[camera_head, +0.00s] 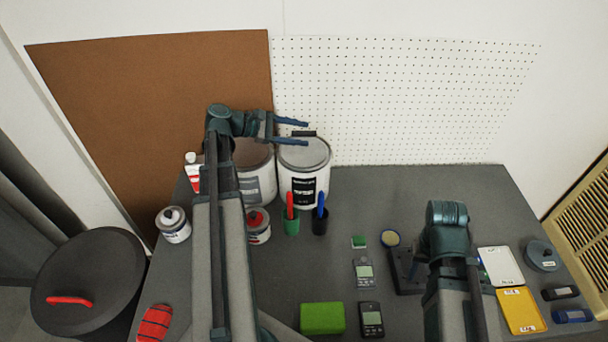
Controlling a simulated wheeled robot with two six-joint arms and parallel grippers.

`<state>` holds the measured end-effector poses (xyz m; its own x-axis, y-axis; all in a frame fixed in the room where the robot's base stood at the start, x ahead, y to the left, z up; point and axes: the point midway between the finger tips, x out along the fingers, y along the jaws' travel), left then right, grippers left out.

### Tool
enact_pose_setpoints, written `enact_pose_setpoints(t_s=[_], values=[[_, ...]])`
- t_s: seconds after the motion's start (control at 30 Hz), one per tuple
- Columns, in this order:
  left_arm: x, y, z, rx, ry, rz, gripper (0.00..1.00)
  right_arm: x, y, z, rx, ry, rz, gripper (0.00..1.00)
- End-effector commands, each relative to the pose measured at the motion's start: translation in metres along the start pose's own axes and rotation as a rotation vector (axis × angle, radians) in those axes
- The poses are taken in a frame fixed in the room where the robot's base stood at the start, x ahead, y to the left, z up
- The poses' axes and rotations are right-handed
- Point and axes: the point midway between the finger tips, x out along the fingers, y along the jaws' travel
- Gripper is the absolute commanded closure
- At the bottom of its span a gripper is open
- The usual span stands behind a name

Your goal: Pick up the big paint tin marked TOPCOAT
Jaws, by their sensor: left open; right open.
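Two big white paint tins stand side by side at the back of the table. The right tin (291,183) has a grey lid and a black label; the left tin (262,187) has a brownish top and a grey label, partly behind my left arm. The label print is too small for me to tell which is marked TOPCOAT. My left gripper (307,133) is open and empty, its fingers pointing right, over the back of the right tin's lid.
Green (291,224) and black (320,225) cups with markers stand before the tins. Small tins (173,227) (259,235) flank my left arm. Handheld meters (364,272) (371,318) and a green block (322,318) lie in front. A pegboard (400,95) stands behind; the back right is clear.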

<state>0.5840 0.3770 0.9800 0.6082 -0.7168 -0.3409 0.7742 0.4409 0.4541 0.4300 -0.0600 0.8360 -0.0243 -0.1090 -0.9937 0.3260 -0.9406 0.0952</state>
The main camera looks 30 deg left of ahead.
Motion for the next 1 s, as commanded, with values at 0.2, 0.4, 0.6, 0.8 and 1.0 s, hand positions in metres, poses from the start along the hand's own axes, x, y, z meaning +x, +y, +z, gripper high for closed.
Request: enact_pose_setpoints(t_s=[0.2,0.4,0.6,0.8,1.0], values=[[0.0169,-0.0002,-0.0002,0.000,-0.001,0.000,0.43,0.0062,-0.0006,-0.0004,0.000,0.000,0.000,0.50],[0.0162,0.0000,0.0000,0.000,0.000,0.001,0.55,0.0057,-0.0005,-0.0003,0.000,0.000,0.000,0.50],[0.0160,0.0000,-0.0001,0.000,0.000,0.001,0.91,0.0057,-0.0005,-0.0003,0.000,0.000,0.000,0.50],[0.0160,-0.0001,-0.0002,0.000,0.000,0.001,1.00,0.0057,-0.0005,-0.0003,0.000,0.000,0.000,0.50],[0.0159,-0.0002,-0.0002,0.000,0.000,0.001,1.00,0.0057,-0.0005,-0.0003,0.000,0.000,0.000,0.50]])
